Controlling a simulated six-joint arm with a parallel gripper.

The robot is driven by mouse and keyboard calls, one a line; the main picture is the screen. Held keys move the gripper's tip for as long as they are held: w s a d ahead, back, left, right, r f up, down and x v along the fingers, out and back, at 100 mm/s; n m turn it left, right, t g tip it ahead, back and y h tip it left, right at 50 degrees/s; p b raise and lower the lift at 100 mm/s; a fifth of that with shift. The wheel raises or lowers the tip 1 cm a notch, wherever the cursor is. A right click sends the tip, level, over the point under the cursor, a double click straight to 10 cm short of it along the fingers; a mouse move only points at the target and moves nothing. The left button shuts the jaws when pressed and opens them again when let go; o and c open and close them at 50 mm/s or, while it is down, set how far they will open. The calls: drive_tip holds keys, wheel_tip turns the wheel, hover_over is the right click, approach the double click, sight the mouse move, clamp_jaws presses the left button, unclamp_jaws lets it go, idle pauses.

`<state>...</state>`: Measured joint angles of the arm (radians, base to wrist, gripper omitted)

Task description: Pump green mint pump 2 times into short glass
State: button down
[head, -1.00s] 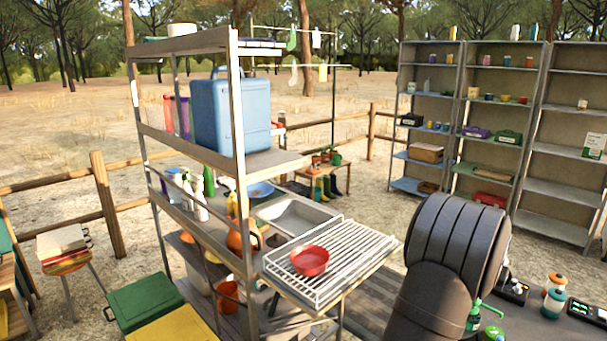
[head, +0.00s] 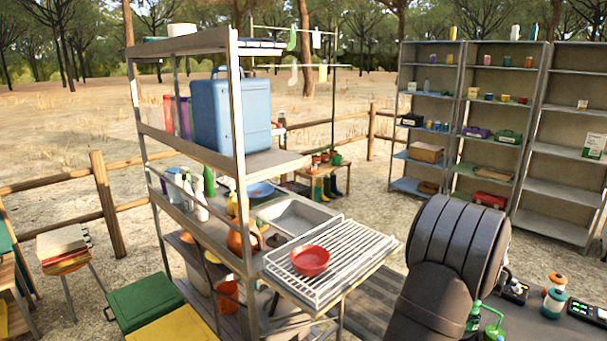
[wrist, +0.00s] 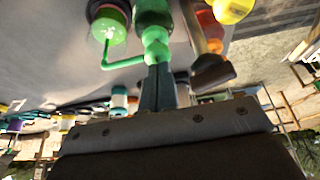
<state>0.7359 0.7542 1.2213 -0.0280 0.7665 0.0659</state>
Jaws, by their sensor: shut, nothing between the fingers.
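The green mint pump (wrist: 153,30) stands upright on the grey counter, with its thin spout reaching out to one side. It also shows in the head view (head: 474,318), partly hidden behind my arm. A short round vessel with green in it, seemingly the short glass (wrist: 108,24), is at the spout's end in the wrist view; its green top shows at the bottom edge of the head view (head: 494,333). My gripper (wrist: 159,72) is shut and empty, its fingertips at the green pump's head; whether they touch it I cannot tell. My arm hides the gripper in the head view.
Beside the pump are a dark brown pump-like head (wrist: 212,73) and a yellow round top (wrist: 232,9). A bottle with an orange top (head: 555,287) and a black scale-like device (head: 588,311) stand further right on the counter. A drying rack with a red bowl (head: 310,261) is to the left.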

drive_tip(key=shift+f, duration=0.6)
drive_tip(key=shift+r, duration=1.4)
drive_tip(key=shift+r, duration=2)
